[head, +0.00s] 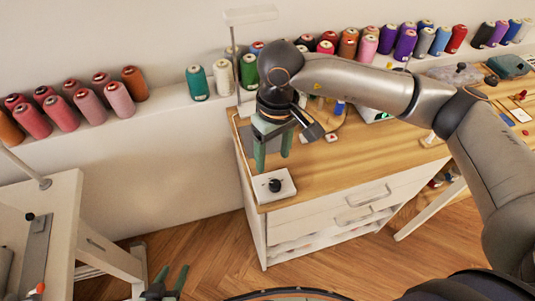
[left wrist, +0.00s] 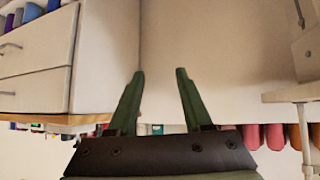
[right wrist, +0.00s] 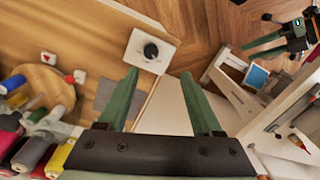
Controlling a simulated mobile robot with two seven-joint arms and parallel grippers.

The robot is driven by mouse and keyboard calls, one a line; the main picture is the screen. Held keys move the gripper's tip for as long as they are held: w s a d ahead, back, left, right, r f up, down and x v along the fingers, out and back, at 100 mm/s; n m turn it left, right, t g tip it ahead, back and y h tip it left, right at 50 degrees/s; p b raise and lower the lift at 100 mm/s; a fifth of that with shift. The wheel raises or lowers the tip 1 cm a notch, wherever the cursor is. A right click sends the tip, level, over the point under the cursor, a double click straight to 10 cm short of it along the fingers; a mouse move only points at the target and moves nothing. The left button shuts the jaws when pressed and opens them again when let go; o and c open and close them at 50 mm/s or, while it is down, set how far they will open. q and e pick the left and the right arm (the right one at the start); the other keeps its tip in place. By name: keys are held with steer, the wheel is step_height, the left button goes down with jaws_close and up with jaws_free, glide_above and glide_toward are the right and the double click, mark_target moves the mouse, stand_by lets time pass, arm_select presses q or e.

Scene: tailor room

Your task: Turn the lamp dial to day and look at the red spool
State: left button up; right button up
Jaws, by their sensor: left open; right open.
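The lamp dial is a black knob (head: 275,185) on a small white box at the front left corner of the wooden table. It also shows in the right wrist view (right wrist: 150,51). My right gripper (head: 272,162) is open and empty, fingers pointing down, above and just behind the dial, apart from it. A white lamp (head: 250,15) stands behind my right arm. Several red spools show, one on the back shelf at right (head: 456,39); I cannot tell which is the task's. My left gripper (head: 171,272) is open and empty, low above the floor.
The wooden table (head: 340,178) has drawers below and a round wooden board (right wrist: 52,84) with small items. A row of thread spools lines the wall shelf. A white table (head: 60,190) stands at left. Open floor (head: 200,240) lies between the tables.

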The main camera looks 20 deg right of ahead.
mark_target(275, 183)
steer(key=f, duration=0.3)
steer(key=f+p, duration=0.1)
steer(key=f, duration=0.3)
steer(key=d+f, duration=0.1)
steer(key=f, duration=0.2)
steer(key=shift+w+f+p, duration=0.3)
steer(key=shift+f+p, duration=0.1)
steer(key=shift+f, duration=0.5)
arm_select(q)
steer(key=shift+s+r, duration=0.4)
steer(key=shift+r, duration=0.3)
arm_select(e)
jaws_close()
